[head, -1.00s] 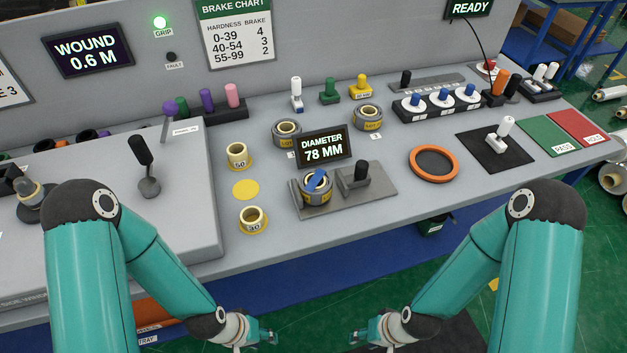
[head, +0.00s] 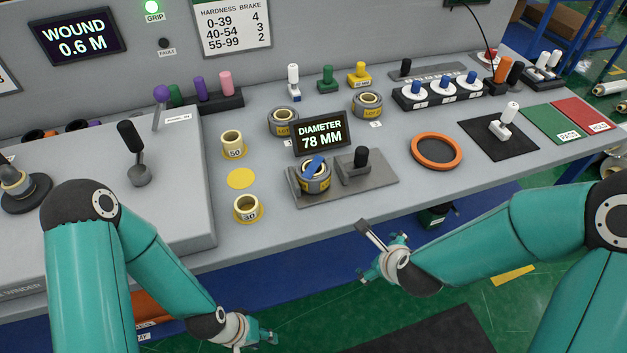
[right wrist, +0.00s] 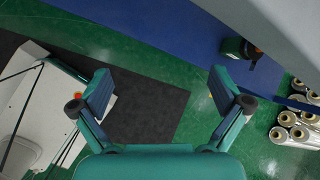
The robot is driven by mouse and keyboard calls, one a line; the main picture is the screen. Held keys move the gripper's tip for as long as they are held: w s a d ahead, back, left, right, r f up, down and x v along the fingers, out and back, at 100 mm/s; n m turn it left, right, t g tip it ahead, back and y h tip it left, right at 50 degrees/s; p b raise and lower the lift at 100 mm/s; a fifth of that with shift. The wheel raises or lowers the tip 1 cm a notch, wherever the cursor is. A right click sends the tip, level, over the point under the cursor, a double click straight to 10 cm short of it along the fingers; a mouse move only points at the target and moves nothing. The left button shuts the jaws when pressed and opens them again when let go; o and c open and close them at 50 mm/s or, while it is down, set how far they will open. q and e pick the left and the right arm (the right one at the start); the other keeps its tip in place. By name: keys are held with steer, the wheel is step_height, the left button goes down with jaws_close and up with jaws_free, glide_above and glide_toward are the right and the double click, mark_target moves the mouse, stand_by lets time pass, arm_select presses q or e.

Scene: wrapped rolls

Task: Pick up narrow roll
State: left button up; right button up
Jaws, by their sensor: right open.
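Two small cream rolls stand on yellow discs left of the middle of the bench in the head view: one marked 30 (head: 247,209) at the front and one marked 50 (head: 232,145) behind it. The labels do not say which is narrow. My right gripper (head: 376,262) is open and empty, in front of the bench edge and to the right of both rolls. In the right wrist view its spread fingers (right wrist: 160,88) have only floor and mat between them. My left gripper (head: 264,336) is low in front of the bench, apart from the rolls; its opening is unclear.
A bare yellow disc (head: 241,178) lies between the two rolls. The diameter gauge (head: 342,180) holds a wrapped roll with a blue strip (head: 315,178). An orange ring (head: 436,151) lies further right. The raised grey housing (head: 165,205) bounds the rolls on the left.

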steer(key=a+r+m+t+b, duration=0.1)
steer(key=r, duration=0.2)
steer(key=w+a+r+m+t+b, duration=0.1)
steer(key=a+r, duration=0.1)
steer(key=r, duration=0.1)
steer(key=w+a+r+t+y+b, duration=0.1)
steer(key=a+r, duration=0.1)
steer(key=r, duration=0.1)
steer(key=shift+a+r+m, duration=0.1)
steer(key=shift+a+m, duration=0.1)
steer(key=shift+m, duration=0.2)
steer(key=s+a+r+m+t+y+b, duration=0.2)
steer(key=a+r+m+t+b, duration=0.15)
steer(key=r, duration=0.65)
glide_toward(311, 163)
steer(key=shift+w+a+n+g, duration=0.1)
steer(key=shift+w+n+g, duration=0.15)
steer(key=shift+n, duration=0.1)
steer(key=shift+p+x, duration=0.4)
steer(key=shift+x, duration=2.65)
steer(key=c, duration=1.2)
arm_select(q)
step_height(311, 163, down, 7)
steer(key=shift+f, duration=0.2)
arm_select(e)
steer(key=shift+r, duration=0.1)
steer(key=shift+c, duration=0.2)
steer(key=shift+r, duration=0.1)
